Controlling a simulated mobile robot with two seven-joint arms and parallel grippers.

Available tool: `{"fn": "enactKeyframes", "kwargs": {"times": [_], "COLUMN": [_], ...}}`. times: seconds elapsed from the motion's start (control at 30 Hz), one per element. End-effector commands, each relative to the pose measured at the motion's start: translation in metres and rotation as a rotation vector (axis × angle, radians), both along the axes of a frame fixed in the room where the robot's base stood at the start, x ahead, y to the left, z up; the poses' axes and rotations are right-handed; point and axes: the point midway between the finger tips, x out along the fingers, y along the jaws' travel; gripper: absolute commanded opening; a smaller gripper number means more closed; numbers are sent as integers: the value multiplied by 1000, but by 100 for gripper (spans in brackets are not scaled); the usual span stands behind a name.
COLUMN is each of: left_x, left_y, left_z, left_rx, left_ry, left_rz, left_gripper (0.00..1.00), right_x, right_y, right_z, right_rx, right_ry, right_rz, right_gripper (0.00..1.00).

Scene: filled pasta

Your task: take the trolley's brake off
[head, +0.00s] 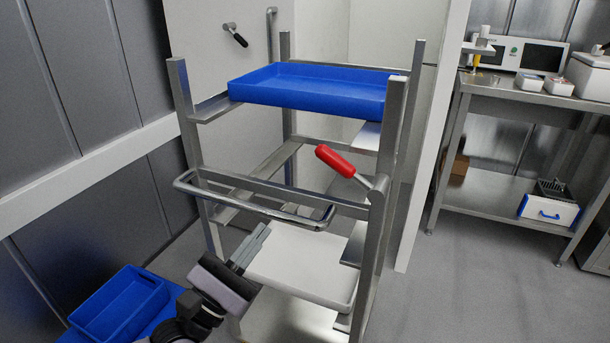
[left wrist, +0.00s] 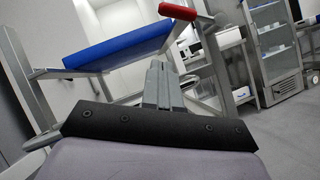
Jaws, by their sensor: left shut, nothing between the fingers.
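The trolley (head: 388,150) is a tall metal frame in the middle of the head view. Its brake lever has a red grip (head: 338,161) and sits on the trolley's right post, the grip pointing up and to the left. The red grip also shows at the top of the left wrist view (left wrist: 178,12). My left gripper (head: 262,230) is shut and empty, below the trolley's push bar (head: 255,203) and to the lower left of the red grip, apart from it. My right gripper is not in view.
A blue tray (head: 300,97) lies on the trolley's top level and a white tray (head: 285,283) lower down. Blue crates (head: 120,305) stand at lower left. A steel bench (head: 500,88) with equipment is at right. Floor between trolley and bench is clear.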

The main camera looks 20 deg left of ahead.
Motion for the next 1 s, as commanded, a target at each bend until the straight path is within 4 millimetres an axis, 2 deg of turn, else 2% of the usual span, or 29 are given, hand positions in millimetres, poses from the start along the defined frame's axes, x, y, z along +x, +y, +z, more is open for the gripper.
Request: {"fn": "enactKeyframes", "kwargs": {"times": [0.27, 0.77, 0.9, 1.0], "left_x": [12, 82, 86, 88], "left_y": [-4, -31, -42, -47], "left_z": [8, 50, 70, 77], "left_rx": [0, 0, -1, -1], "left_ry": [-2, -3, -2, 0], "left_rz": [2, 1, 1, 1], "left_gripper": [0, 0, 0, 0], "right_x": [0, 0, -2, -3], "right_y": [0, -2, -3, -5], "right_z": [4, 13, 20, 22], "right_rx": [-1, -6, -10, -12], "right_ry": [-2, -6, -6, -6], "right_rz": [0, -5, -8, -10], "right_gripper": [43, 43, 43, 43]}}
